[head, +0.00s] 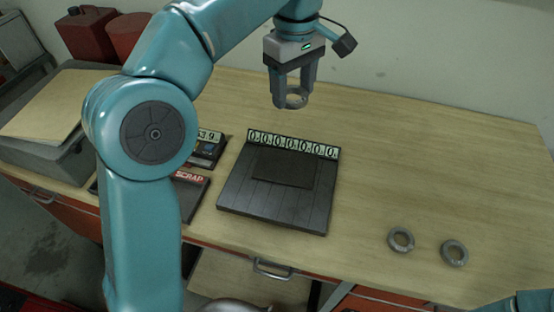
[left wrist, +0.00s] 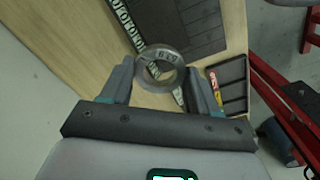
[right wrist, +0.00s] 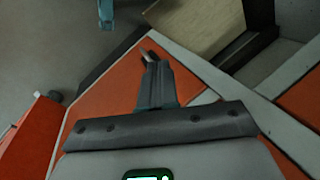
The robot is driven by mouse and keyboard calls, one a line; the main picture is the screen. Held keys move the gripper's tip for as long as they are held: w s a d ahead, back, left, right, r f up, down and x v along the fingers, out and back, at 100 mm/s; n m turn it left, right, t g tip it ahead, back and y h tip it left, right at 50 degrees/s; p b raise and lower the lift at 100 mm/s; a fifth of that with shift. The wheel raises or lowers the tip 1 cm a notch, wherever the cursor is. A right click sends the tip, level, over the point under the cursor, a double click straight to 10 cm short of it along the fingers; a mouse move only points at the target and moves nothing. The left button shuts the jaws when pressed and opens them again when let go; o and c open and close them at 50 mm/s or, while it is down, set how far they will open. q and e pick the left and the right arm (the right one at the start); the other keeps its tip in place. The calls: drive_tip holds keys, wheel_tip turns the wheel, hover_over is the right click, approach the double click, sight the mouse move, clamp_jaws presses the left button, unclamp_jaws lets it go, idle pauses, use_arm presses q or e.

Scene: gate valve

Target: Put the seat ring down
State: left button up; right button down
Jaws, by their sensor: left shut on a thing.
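My left gripper (head: 292,101) is shut on a grey metal seat ring (head: 296,99), held in the air above the back of the wooden bench. In the left wrist view the ring (left wrist: 147,72) sits between the fingertips (left wrist: 158,80), with a dark marking that I cannot read surely. Two more grey rings, one (head: 401,240) and another (head: 454,253), lie flat and apart on the bench at the front right. My right gripper (right wrist: 149,56) has its fingers together, with nothing visible between them.
A dark slatted board (head: 240,195) with a row of zero-like labels along its back edge lies on the bench (head: 400,160). Left of it are a small device with a number display (head: 209,137) and a dark tray labelled SCRAP (head: 191,190). Bench right of the board is mostly clear.

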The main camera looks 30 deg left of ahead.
use_arm(q)
wheel_tip(320, 180, down, 4)
drive_tip(key=a+f+b, duration=0.1)
drive_tip(key=b, duration=0.1)
hover_over(286, 166)
wheel_tip(286, 166, down, 11)
drive_tip(key=shift+f, duration=0.1)
wheel_tip(286, 166, down, 5)
drive_tip(key=shift+r, duration=0.2)
drive_tip(key=shift+f+b, duration=0.2)
drive_tip(key=shift+b, duration=0.2)
drive_tip(key=o, duration=1.2)
drive_tip(key=shift+r, duration=0.15)
